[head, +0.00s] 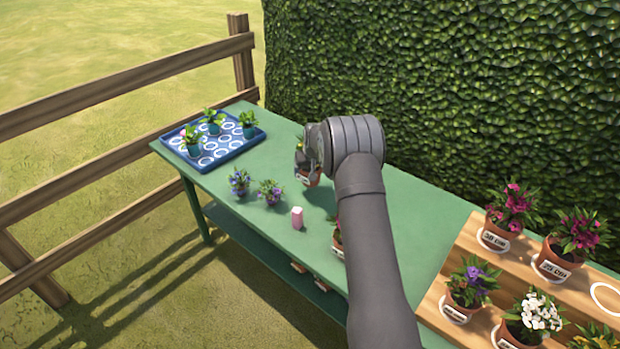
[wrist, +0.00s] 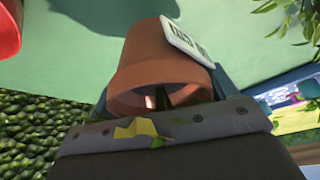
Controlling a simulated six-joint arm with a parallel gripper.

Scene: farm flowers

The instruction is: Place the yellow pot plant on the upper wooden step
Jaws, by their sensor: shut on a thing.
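My gripper (head: 308,163) is over the middle of the green table, partly hidden by my own arm in the head view. It is shut on a terracotta pot plant (head: 309,179) with a white label. In the wrist view the pot (wrist: 145,60) fills the middle, and the gripper's dark fingers (wrist: 165,128) lie across its rim. A bit of yellow petal and green leaf shows over the fingers; most of the flower is hidden. I cannot tell whether the pot touches the table. The upper wooden step (head: 474,232) is at the right, with an empty white ring (head: 606,298).
Two potted pink plants (head: 512,207) stand on the upper step; purple and white ones stand on the lower. A blue tray (head: 232,153) with several plants is at the far left. A hedge is behind.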

